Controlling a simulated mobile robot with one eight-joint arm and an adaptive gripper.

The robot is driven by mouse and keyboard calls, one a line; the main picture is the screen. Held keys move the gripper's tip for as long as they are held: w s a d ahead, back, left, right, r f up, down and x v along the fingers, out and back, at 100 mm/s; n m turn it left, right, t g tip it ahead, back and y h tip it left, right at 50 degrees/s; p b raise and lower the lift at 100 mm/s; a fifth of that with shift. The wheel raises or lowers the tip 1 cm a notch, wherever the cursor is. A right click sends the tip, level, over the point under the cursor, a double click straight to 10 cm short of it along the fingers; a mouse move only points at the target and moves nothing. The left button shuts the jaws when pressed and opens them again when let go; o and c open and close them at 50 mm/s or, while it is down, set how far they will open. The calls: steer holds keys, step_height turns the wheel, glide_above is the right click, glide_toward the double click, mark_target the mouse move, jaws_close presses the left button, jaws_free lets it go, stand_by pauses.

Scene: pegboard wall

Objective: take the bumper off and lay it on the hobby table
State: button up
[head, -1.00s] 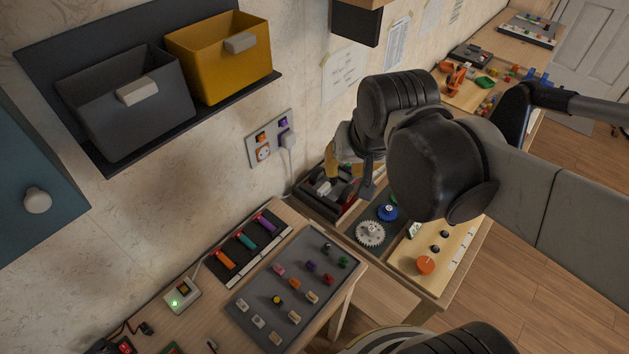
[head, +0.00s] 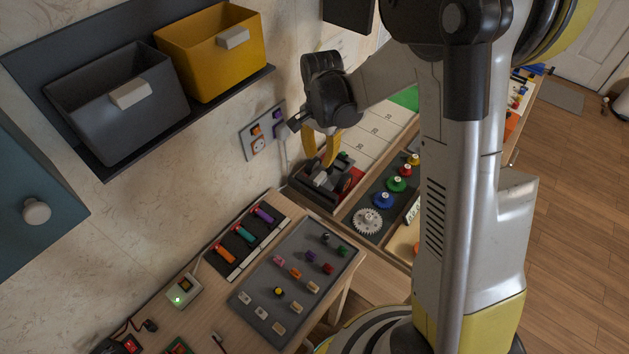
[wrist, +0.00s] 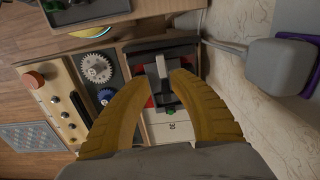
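A dark assembly with red parts (head: 345,183) sits in a dark tray beside the wall, on the wooden table behind the near one. It also shows in the wrist view, with a light grey upright piece (wrist: 162,70) in its middle. I cannot tell for sure which part is the bumper. My gripper (head: 322,160) is over this tray, its yellow fingers pointing down. In the wrist view my gripper (wrist: 156,82) is open, its curved fingers spread with the grey piece showing between and beyond their tips. Nothing is held. I cannot tell which table is the hobby table.
A wall socket plate (head: 264,132) with a plug and cable is close left of my gripper. Gears (head: 368,220) stand on the board beside the tray. A grey peg board (head: 295,285) fills much of the near table. Grey and yellow bins (head: 212,50) hang above.

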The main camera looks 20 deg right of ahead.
mark_target(318, 178)
step_height(318, 178, down, 10)
steer(key=b, duration=0.4)
steer(key=shift+a, duration=0.15)
steer(key=shift+r, duration=0.1)
jaws_close()
